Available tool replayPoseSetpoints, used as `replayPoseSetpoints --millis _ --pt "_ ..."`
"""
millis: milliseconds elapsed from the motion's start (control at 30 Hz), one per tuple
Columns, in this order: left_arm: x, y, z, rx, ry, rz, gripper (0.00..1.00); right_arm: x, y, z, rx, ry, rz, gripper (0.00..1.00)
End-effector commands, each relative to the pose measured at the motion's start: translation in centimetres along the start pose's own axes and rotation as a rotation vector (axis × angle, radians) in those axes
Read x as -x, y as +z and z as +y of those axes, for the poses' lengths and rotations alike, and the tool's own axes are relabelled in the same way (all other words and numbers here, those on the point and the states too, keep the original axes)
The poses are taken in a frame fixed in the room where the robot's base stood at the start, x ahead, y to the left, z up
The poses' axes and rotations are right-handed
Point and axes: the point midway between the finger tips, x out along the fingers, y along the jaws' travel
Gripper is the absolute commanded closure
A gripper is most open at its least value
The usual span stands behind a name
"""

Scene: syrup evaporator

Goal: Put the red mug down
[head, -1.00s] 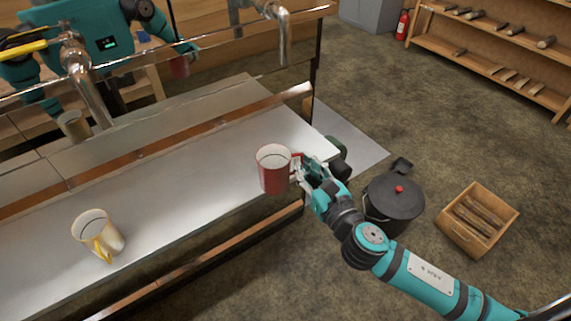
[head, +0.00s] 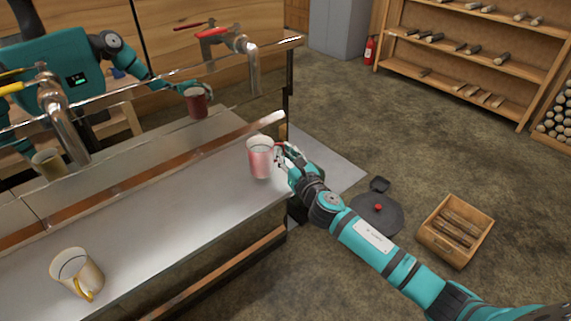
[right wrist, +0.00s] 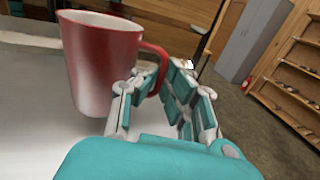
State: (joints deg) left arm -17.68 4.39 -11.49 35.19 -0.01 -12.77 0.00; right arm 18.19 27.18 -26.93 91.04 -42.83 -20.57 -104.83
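The red mug (head: 260,157) is upright at the right end of the steel counter (head: 175,215). In the right wrist view the red mug (right wrist: 98,62) fills the upper left, with its handle toward my gripper. My right gripper (head: 284,155) is at the handle, to the right of the mug. In the right wrist view the fingers of my right gripper (right wrist: 160,82) are closed around the handle. The mug's base is very near the counter top; I cannot tell whether it touches. My left gripper is not directly in view.
A white mug with a yellow handle (head: 77,272) stands at the counter's near left. A shiny panel behind the counter reflects me. A lidded dark pot (head: 377,215) and a wooden crate (head: 455,230) are on the floor at right.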

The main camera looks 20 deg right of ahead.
Motion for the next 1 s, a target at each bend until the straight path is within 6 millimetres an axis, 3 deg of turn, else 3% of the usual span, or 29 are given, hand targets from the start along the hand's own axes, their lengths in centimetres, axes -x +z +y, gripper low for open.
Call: replayPoseSetpoints --millis 200,600,633,800,1000 --pt "-1.4 0.1 0.0 -0.001 -0.001 0.0 0.47 0.1 -3.3 0.0 -0.004 -0.002 0.004 1.0" --pt "-1.7 -1.7 -0.5 -0.002 -0.006 0.03 0.47 0.1 -3.8 0.0 0.0 0.0 0.002 1.0" --pt "-1.5 -1.7 -0.5 -0.002 -0.006 0.029 0.47 0.1 -3.6 0.0 0.0 0.0 0.003 0.92" --pt "-1.5 -1.4 -0.5 -0.001 -0.006 0.024 0.47 0.1 -3.6 0.0 0.0 -0.001 0.003 0.71" --pt "-1.5 -1.0 -0.4 -0.001 -0.005 0.018 0.47 0.1 -3.6 0.0 0.0 0.0 0.003 0.71"
